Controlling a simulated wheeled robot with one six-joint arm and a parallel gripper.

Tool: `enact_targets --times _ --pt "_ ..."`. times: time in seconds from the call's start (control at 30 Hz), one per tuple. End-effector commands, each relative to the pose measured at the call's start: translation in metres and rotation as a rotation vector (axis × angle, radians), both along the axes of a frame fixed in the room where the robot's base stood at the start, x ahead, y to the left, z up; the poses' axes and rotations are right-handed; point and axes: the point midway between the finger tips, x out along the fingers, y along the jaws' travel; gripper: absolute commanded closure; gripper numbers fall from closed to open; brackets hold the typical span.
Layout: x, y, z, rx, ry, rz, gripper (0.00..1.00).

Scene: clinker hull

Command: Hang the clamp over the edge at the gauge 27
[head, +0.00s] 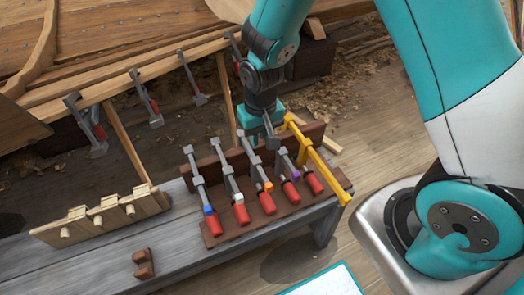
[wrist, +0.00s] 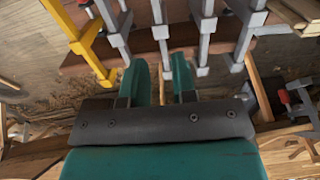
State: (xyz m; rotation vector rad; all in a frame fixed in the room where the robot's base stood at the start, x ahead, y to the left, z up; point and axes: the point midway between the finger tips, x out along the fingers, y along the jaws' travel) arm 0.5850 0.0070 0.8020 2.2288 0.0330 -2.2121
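Several grey bar clamps with red handles lie side by side in a brown rack (head: 212,240) on the bench; coloured bands mark some, such as a clamp with a blue band (head: 208,210), one with orange and one with purple. My gripper (head: 256,136) is at the rack's far side, by the clamps' upper ends. In the wrist view, my gripper (wrist: 161,82) is open, with its teal fingers either side of the end of a grey clamp (wrist: 160,35). Whether they touch it is unclear, and its band is hidden there. No number 27 is readable.
Other clamps, such as one at the left (head: 86,125), hang along the hull's plank edge (head: 115,85). A yellow bar tool (head: 318,160) stands at the rack's right end. A pegged wooden block (head: 100,217) and a small brown block (head: 143,264) are on the grey bench (head: 95,262).

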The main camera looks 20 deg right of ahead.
Motion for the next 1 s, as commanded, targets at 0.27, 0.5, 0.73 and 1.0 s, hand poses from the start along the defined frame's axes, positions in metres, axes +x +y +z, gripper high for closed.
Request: enact_targets --times 0.27,0.5,0.73,1.0 --pt "0.003 -0.005 -0.024 -0.015 0.000 -0.017 0.74" --pt "0.002 -0.005 -0.049 -0.014 0.001 -0.017 0.74" --pt "0.002 -0.005 -0.079 -0.014 0.001 -0.016 0.74" --pt "0.002 -0.005 -0.110 -0.014 0.003 -0.016 0.74"
